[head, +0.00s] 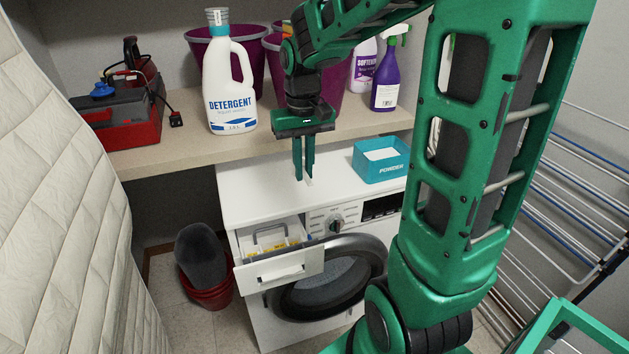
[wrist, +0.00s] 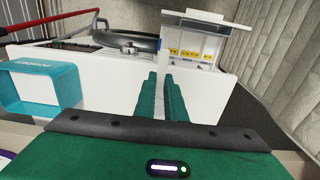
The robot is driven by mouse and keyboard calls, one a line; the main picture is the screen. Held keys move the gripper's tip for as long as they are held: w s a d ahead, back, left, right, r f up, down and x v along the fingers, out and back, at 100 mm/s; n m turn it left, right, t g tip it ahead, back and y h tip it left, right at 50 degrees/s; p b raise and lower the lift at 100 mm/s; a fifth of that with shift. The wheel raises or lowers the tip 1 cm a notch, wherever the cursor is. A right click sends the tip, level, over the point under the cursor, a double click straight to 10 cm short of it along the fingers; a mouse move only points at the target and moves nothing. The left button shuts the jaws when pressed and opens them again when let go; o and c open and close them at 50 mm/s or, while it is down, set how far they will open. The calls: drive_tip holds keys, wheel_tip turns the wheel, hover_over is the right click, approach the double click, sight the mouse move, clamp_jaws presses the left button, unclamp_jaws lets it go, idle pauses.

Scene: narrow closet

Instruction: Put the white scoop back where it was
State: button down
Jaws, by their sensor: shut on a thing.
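My gripper (head: 303,178) points straight down over the white top of the washing machine (head: 245,195). Its green fingers are shut on the white scoop (head: 309,181), of which only a small pale piece shows at the fingertips. The rest of the scoop is hidden or blends with the white machine. In the wrist view the fingers (wrist: 167,82) are close together, and the scoop is hard to make out between them. The teal POWDER box (head: 381,174) stands on the machine top to the right of my gripper, apart from it. The box also shows in the wrist view (wrist: 45,112).
The detergent drawer (head: 282,271) is pulled out at the machine's front left. A shelf (head: 190,148) behind holds a detergent bottle (head: 228,80), purple tubs, a purple spray bottle (head: 387,78) and a red toolbox (head: 130,130). A drying rack (head: 580,185) stands right.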

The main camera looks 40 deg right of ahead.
drive_tip(key=d+f, duration=0.1)
drive_tip(key=d, duration=0.1)
drive_tip(key=w+d+f, duration=0.1)
drive_tip(key=d+f, duration=0.1)
drive_tip(key=w+d+f, duration=0.1)
drive_tip(key=d, duration=0.1)
drive_tip(key=shift+w+d+f, duration=0.1)
drive_tip(key=shift+d+f, duration=0.05)
drive_tip(key=shift+d, duration=0.1)
drive_tip(key=shift+f, duration=1.9)
drive_tip(key=c, duration=1.8)
unclamp_jaws()
drive_tip(key=shift+f, duration=0.1)
wheel_tip(320, 180, up, 12)
drive_tip(key=s+f+m, duration=0.1)
drive_tip(key=s, duration=0.7)
drive_tip(key=s+a+f+m, duration=0.1)
drive_tip(key=s+f, duration=0.1)
drive_tip(key=s, duration=0.6)
drive_tip(key=s+a+f+m, duration=0.1)
drive_tip(key=s, duration=0.7)
drive_tip(key=shift+s+f, duration=0.15)
drive_tip(key=shift+s, duration=0.1)
